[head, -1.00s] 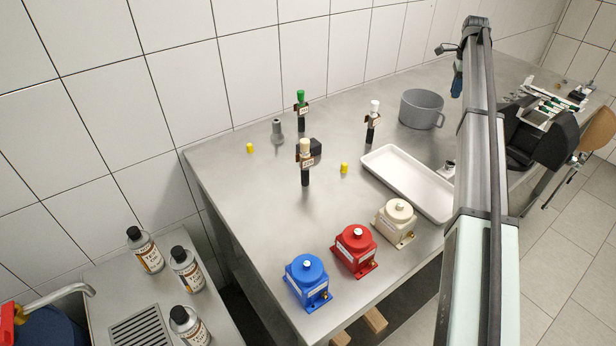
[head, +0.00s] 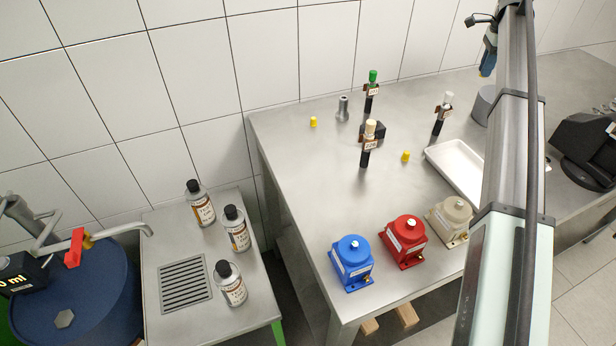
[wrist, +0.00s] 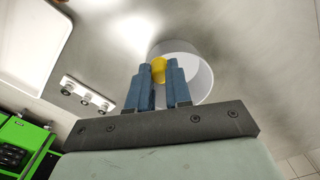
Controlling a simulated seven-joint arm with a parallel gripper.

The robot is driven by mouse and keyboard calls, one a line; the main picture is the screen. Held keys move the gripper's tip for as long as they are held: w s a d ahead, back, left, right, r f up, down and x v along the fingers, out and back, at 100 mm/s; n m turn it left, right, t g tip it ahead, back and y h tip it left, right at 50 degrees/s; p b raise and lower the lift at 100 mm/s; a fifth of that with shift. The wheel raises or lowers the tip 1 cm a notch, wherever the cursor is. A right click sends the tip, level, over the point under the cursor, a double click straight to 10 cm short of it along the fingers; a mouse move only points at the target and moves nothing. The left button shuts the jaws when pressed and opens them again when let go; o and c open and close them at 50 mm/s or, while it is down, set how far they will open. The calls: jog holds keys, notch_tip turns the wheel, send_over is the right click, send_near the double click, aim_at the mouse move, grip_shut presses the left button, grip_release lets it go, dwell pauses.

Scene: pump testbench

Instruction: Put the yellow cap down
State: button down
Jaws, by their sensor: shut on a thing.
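A yellow cap (wrist: 159,70) is held between the blue fingers of my gripper (wrist: 160,78) in the wrist view. Behind the cap in that view is the round grey pot (wrist: 200,75); I cannot tell the cap's height above the table. Two other yellow caps stand on the steel table, one at the back left (head: 313,122) and one nearer the middle (head: 406,156).
The white tray (head: 437,154) and grey pot (head: 482,104) are partly hidden by my arm. Blue (head: 352,265), red (head: 404,243) and beige (head: 449,222) pumps line the front edge. Upright tubes with green (head: 373,76), cream (head: 370,130) and white (head: 447,99) tops stand behind.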

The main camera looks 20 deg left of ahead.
jog(key=s+a+n, duration=0.3)
jog(key=s+a, duration=0.6)
jog(key=a, duration=0.4)
jog(key=s+a+n, duration=0.3)
jog(key=s+a, duration=0.5)
jog(key=a, duration=0.5)
jog(key=s+a+n, duration=0.3)
jog(key=s+a, duration=0.6)
jog(key=a, duration=0.4)
jog(key=s+a+n, duration=0.3)
jog(key=s+a, duration=0.3)
jog(key=s, duration=0.8)
jog(key=s+a+n, duration=0.4)
jog(key=s+a, duration=0.2)
jog(key=s, duration=0.8)
jog(key=s+a+n, duration=0.3)
jog(key=s+a, duration=0.3)
jog(key=s, duration=0.9)
jog(key=shift+w+d+f, duration=0.1)
jog(key=shift+w+f, duration=0.05)
jog(key=shift+f, duration=7.05)
jog(key=shift+w+f, duration=0.1)
jog(key=shift+f, duration=7.15)
jog(key=shift+w+d+f, duration=0.1)
jog(key=shift+w+f, duration=0.05)
jog(key=shift+f, duration=7.05)
jog(key=shift+f, duration=0.1)
jog(key=c, duration=1)
grip_release()
jog(key=shift+c, duration=0.2)
